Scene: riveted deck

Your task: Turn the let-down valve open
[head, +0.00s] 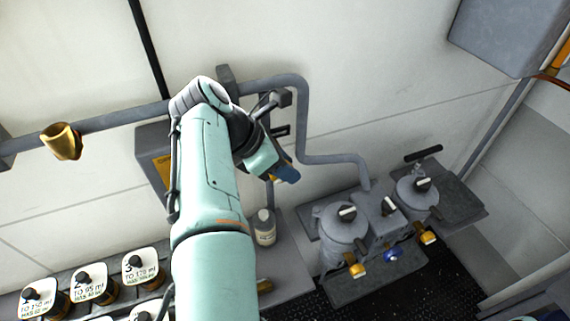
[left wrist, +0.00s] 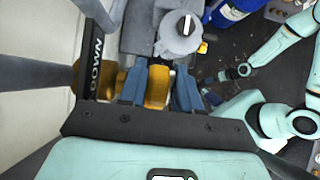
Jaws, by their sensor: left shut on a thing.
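The let-down valve shows in the left wrist view as a brass-yellow part (left wrist: 158,88) beside a black plate (left wrist: 94,62) lettered "DOWN"; the rest of the lettering is hidden. My left gripper (left wrist: 160,90) has its blue fingers on either side of the brass part and is shut on it. In the head view my left gripper (head: 284,172) is by the wall pipe, and the arm and wrist hide most of the valve. My right gripper (left wrist: 236,73) appears small at the right of the left wrist view, away from the valve; its jaws are too small to read.
A grey pipe (head: 303,115) bends down the wall. Two grey canisters with black-and-white knobs, one the near canister (head: 338,232), stand at right. A small bottle (head: 264,228) stands below my wrist. Several labelled knobs are at lower left. A brass cup (head: 62,141) hangs at left.

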